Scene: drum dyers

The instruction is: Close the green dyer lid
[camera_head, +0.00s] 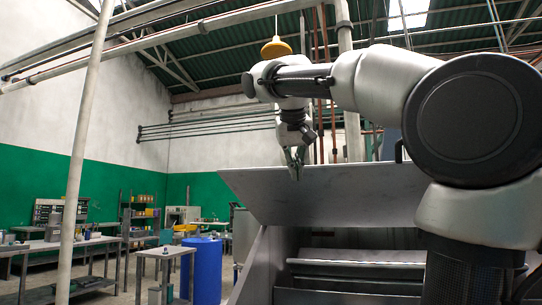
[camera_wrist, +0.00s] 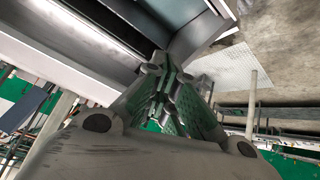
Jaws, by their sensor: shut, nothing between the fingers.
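The dyer lid is a flat, bare grey metal panel (camera_head: 335,195) in the head view; I see no green on it. It stands raised and tilted above the open dyer body (camera_head: 258,265), whose inside shows below it. My gripper (camera_head: 294,172) points down at the lid's upper left part, its fingertips overlapping the top edge in the picture. I cannot tell whether they touch it. The fingers are together with nothing between them. In the wrist view my gripper (camera_wrist: 153,68) is shut, with grey metal surfaces beyond it. The lid's right end is hidden behind my arm.
A white slanted pole (camera_head: 82,150) stands at the left. A blue barrel (camera_head: 207,270) and a small table (camera_head: 166,252) stand left of the dyer. Workbenches (camera_head: 45,245) line the back left. Pipes (camera_head: 318,100) run vertically behind the lid. A yellow lamp (camera_head: 276,48) hangs above.

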